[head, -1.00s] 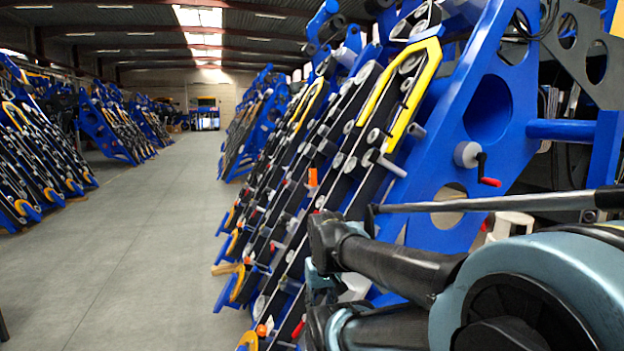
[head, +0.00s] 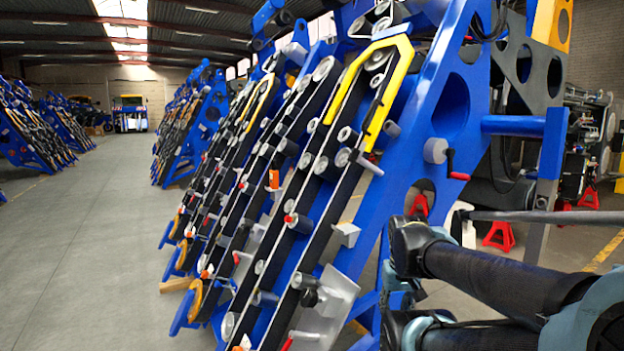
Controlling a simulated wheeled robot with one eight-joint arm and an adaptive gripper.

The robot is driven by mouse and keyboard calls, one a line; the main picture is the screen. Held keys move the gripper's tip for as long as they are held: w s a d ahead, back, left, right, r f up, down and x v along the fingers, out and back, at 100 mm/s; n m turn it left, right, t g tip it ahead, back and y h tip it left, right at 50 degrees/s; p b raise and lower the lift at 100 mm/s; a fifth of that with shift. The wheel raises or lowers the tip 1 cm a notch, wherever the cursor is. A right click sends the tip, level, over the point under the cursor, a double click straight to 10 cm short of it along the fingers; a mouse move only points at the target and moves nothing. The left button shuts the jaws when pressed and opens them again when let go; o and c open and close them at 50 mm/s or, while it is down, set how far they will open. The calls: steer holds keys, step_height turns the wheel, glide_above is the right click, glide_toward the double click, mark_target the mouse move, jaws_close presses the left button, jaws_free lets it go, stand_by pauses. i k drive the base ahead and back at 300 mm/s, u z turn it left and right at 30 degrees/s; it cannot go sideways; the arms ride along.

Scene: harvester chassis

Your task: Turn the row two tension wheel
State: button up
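A grey wheel (head: 435,150) with a red-handled crank (head: 457,176) sits on the side of the nearest blue frame (head: 408,185), right of the yellow guard (head: 398,85). Several grey rollers line the sloping black rows, including one (head: 345,157) below the yellow guard. No label shows which wheel is the row two tension wheel. My dark arm links enter from the lower right, in front of the frame's lower part. I cannot make out my gripper, and nothing is seen held.
Several similar blue machines stand behind to the left. A grey floor aisle (head: 90,240) is open on the left. A clear bent plate (head: 330,300) juts from the nearest rows. Red stands (head: 498,234) and a blue crossbar (head: 515,125) are at right.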

mark_target(244, 229)
steer(key=z, duration=1.5)
steer(key=k, duration=1.85)
steer(key=u, duration=1.55)
steer(key=i, duration=1)
steer(key=u, duration=0.05)
